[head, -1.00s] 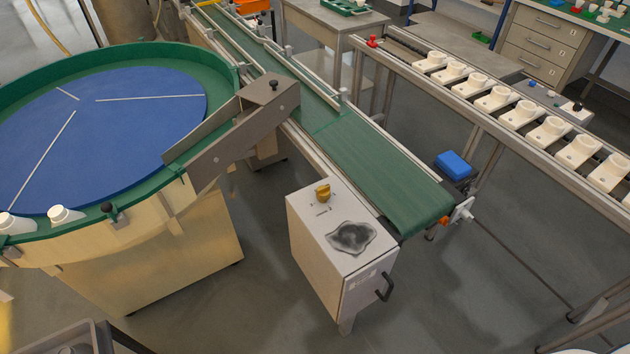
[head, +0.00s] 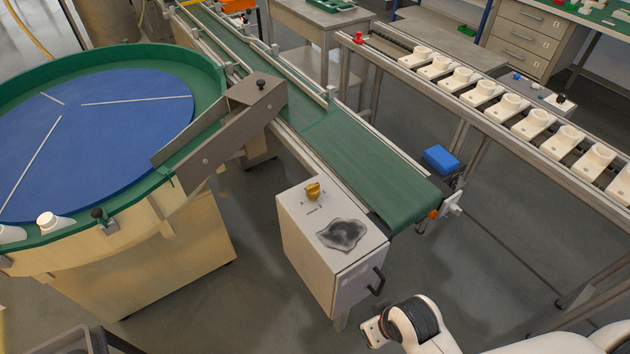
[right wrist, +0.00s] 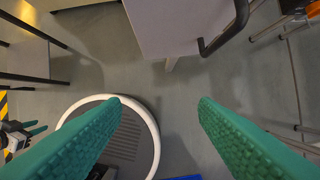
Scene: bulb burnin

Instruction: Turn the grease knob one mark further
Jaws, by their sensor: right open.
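The grease knob (head: 313,191) is a small yellow-brown knob on the top of a light grey cabinet (head: 335,278) beside the conveyor. Small marks are printed around it, too small to read. A dark grease stain (head: 343,234) lies on the same top, in front of the knob. My right arm has come in at the bottom right of the head view, apart from the cabinet. In the right wrist view my right gripper (right wrist: 160,110) is open and empty, with its green fingers wide apart over the floor. The cabinet's lower part (right wrist: 185,25) shows beyond them. My left gripper is out of view.
A green conveyor belt (head: 365,170) runs along the cabinet's back side. A round feeder with a blue disc (head: 90,150) stands at left. A black handle (head: 377,281) sticks out of the cabinet's front. Rails with several white parts (head: 531,124) stand at right.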

